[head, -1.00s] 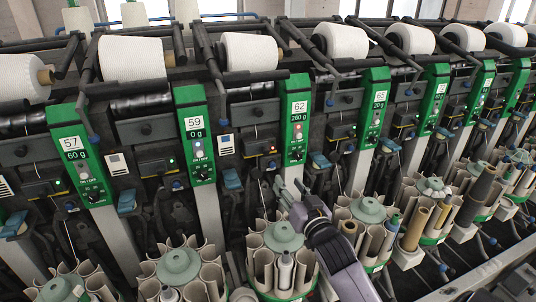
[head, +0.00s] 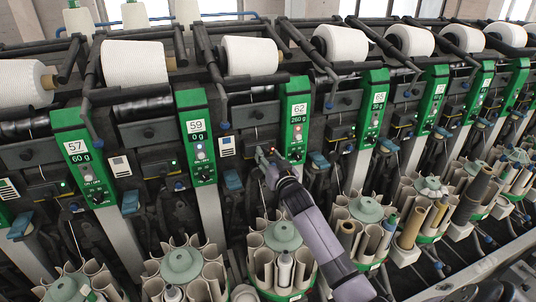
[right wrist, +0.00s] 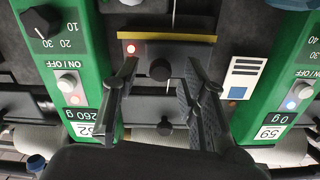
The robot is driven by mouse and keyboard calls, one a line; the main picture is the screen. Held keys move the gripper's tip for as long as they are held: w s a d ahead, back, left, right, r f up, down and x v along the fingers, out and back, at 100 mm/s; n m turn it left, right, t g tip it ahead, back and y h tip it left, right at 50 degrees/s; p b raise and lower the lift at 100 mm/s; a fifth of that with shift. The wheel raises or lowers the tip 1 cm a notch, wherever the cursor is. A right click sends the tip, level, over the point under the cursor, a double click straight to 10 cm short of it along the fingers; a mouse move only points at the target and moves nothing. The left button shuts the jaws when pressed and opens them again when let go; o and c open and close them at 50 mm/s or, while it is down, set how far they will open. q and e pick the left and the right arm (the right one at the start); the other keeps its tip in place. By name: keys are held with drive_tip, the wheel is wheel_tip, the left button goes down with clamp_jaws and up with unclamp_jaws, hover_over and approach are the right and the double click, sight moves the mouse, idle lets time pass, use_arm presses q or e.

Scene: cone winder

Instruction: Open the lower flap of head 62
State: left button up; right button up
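Head 62 has a green panel (head: 296,115) reading 62 and 260 g; it is upside down at the left of the right wrist view (right wrist: 62,75). Its lower flap (right wrist: 145,50) is a dark plate with a yellow edge strip, a lit red lamp and a round black knob (right wrist: 160,69). The flap looks shut. My right gripper (head: 264,153) is in front of this flap and covers part of it in the head view. In the right wrist view its two fingers (right wrist: 158,80) are apart on either side of the knob; contact cannot be told. My left gripper is not in view.
Head 59's green panel (head: 197,130) stands to the left of the gripper. An upper plate with its own knob (right wrist: 165,126) sits above the lower flap. Below is a round holder with grey tubes (head: 283,262). A white yarn cone (head: 249,55) lies above.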

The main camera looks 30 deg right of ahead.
drive_tip(key=shift+w, duration=0.3)
clamp_jaws()
idle(0.5)
idle(0.3)
